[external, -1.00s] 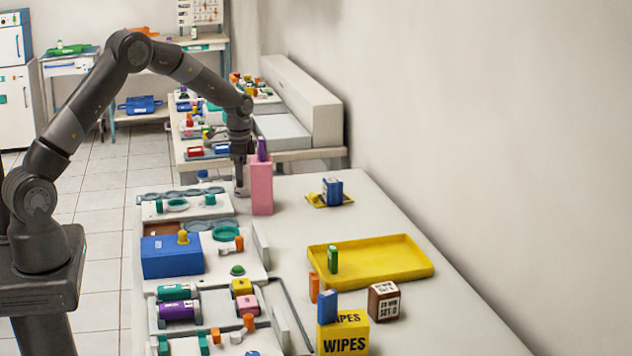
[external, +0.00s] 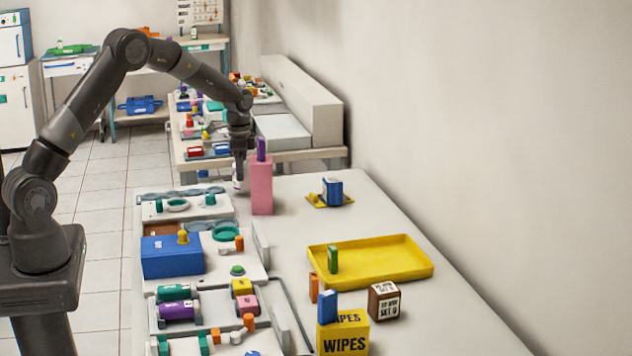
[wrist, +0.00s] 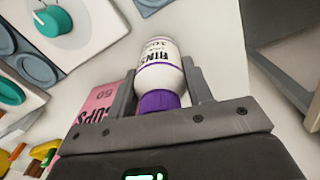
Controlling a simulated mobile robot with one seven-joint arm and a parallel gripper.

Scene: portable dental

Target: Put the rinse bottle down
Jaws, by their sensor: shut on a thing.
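The rinse bottle (wrist: 157,72) is white with a purple cap and lettering that starts "RINS". In the wrist view it sits between the two fingers of my gripper (wrist: 158,80), which is shut on it, cap end towards the palm. The bottle is near the far left part of the table. Whether its base touches the table cannot be told.
The pink cups box (external: 262,190), with a purple piece (external: 261,148) at its top, stands close beside my gripper. A holder with grey rings (external: 180,193) lies to the left. A yellow tray (external: 385,262) is nearer. Bare table (external: 300,225) lies right of the cups box.

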